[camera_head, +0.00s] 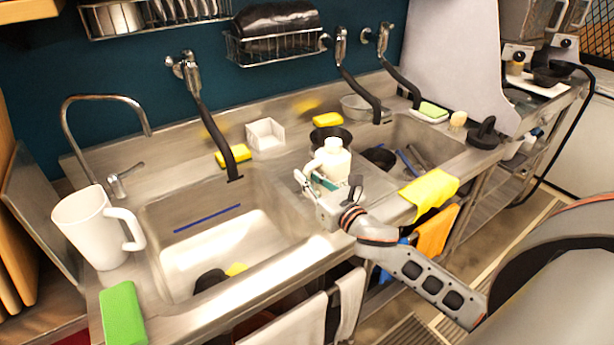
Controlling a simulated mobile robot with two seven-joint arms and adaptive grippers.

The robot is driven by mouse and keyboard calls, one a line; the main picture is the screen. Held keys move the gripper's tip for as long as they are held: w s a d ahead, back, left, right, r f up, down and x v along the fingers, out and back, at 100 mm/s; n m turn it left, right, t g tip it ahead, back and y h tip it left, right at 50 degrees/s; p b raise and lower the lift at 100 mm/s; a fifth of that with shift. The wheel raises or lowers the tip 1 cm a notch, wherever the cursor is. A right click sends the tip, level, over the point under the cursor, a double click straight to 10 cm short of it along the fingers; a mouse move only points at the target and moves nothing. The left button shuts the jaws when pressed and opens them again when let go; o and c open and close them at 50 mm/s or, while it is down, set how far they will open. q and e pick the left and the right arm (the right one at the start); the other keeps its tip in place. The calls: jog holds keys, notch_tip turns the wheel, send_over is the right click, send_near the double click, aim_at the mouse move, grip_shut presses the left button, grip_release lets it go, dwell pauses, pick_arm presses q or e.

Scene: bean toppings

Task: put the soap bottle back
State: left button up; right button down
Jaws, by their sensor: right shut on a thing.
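The soap bottle (332,160) is white with a small cap and a dark label low on its side. It stands roughly upright over the steel strip between the two sinks. My right gripper (318,188) reaches in from the lower right and is shut on the bottle's lower part. The gripper hides the bottle's base, so I cannot tell whether it touches the counter. My left gripper is not in view.
A white pitcher (95,228) and green sponge (122,313) stand left of the left sink (215,255). A white square holder (265,134), yellow sponge (233,156) and dark bowl (331,135) sit behind the bottle. A yellow cloth (429,193) hangs over the front edge.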

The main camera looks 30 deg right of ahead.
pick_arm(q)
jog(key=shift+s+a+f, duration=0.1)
pick_arm(e)
jog(key=c, duration=2)
grip_release()
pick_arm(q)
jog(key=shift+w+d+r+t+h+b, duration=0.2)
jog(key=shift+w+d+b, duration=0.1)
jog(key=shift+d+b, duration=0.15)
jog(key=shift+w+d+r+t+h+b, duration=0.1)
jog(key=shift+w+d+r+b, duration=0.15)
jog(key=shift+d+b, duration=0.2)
pick_arm(e)
jog(key=s, duration=1.2)
jog(key=shift+d+r, duration=0.1)
jog(key=shift+d, duration=0.25)
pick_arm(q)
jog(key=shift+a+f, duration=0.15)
pick_arm(e)
jog(key=shift+s, duration=0.1)
